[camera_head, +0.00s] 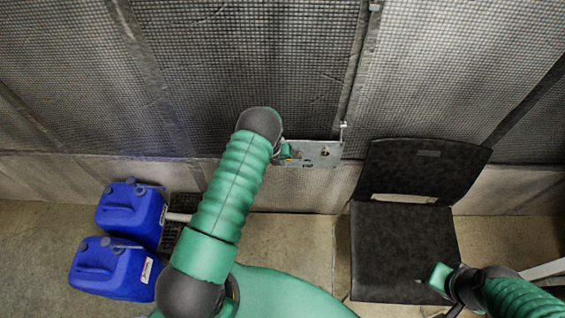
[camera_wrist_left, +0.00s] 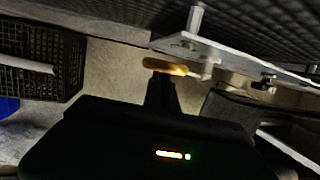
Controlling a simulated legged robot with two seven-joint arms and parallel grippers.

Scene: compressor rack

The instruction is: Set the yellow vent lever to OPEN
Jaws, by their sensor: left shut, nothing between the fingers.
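The yellow vent lever (camera_wrist_left: 165,67) shows in the left wrist view, sticking out to the left from under the edge of a grey metal plate (camera_wrist_left: 225,52). My left gripper (camera_wrist_left: 160,82) is shut and empty, its fingertips right at the lever's underside in the picture; I cannot tell whether they touch. In the head view the plate (camera_head: 318,154) is mounted low on the mesh wall, and my left gripper (camera_head: 285,151) is at its left end. The lever cannot be made out there. My right gripper (camera_head: 440,279) is at lower right, away from the plate; its jaws are unclear.
A black chair (camera_head: 405,240) stands right of the plate. Two blue canisters (camera_head: 131,212) (camera_head: 113,268) stand at left on the floor, beside a black crate (camera_head: 171,236). The mesh wall (camera_head: 240,60) runs behind everything.

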